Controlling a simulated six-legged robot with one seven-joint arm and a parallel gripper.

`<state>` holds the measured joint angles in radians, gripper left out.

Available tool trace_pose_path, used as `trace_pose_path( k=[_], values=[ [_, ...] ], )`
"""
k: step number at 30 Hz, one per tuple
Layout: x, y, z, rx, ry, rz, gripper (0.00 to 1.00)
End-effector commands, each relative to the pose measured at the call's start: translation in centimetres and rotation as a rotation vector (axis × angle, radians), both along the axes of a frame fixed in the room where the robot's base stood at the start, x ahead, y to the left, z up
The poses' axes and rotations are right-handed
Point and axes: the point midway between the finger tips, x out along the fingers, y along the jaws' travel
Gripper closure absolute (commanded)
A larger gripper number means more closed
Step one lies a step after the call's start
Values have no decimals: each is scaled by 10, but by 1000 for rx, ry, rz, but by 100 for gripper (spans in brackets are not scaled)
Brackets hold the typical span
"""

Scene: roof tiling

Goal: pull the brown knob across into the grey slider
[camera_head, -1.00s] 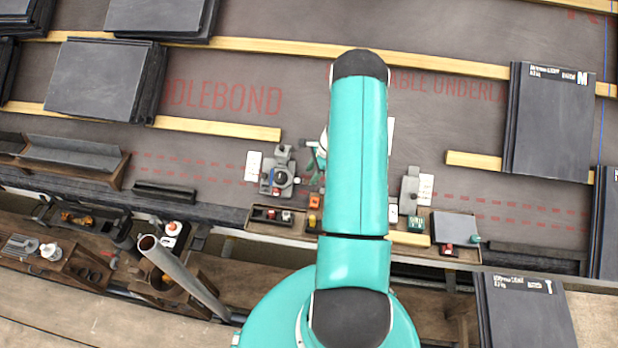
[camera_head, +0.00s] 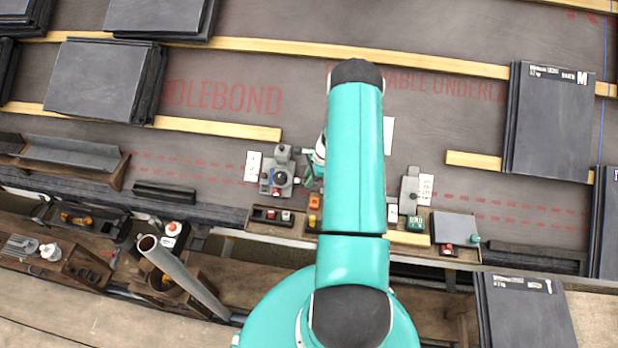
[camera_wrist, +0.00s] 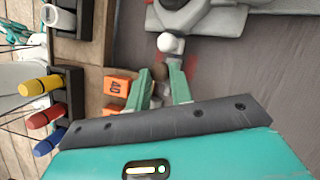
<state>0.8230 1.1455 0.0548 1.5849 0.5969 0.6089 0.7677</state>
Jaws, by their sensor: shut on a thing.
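A white ball-shaped end (camera_wrist: 170,43) of a grey fixture (camera_wrist: 205,18) lies just beyond the fingertips. In the head view my gripper (camera_head: 313,172) shows only in part at the left of my arm, beside the grey fixture (camera_head: 280,178) with its dark round top. The knob is hidden there by my arm and gripper. I cannot tell for sure which grey part is the slider.
Orange blocks (camera_wrist: 118,85) lie left of the fingers in the wrist view, with yellow (camera_wrist: 40,86), red and blue handles farther left. In the head view a second grey fixture (camera_head: 409,186) stands right of my arm. Trays of small parts run along the front edge.

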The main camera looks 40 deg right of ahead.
Motion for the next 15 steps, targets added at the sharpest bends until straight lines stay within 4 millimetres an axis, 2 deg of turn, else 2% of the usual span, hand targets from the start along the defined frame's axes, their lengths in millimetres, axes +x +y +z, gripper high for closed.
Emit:
trace_pose_path(
  k=[5, 8, 11, 15],
  values=[
    [-9, -7, 0, 0, 1, -2, 100],
    [-22, -17, 0, -1, 2, -4, 100],
    [-39, -31, 0, -1, 2, -6, 100],
    [-72, -56, 0, -2, 1, -6, 100]
  ],
)
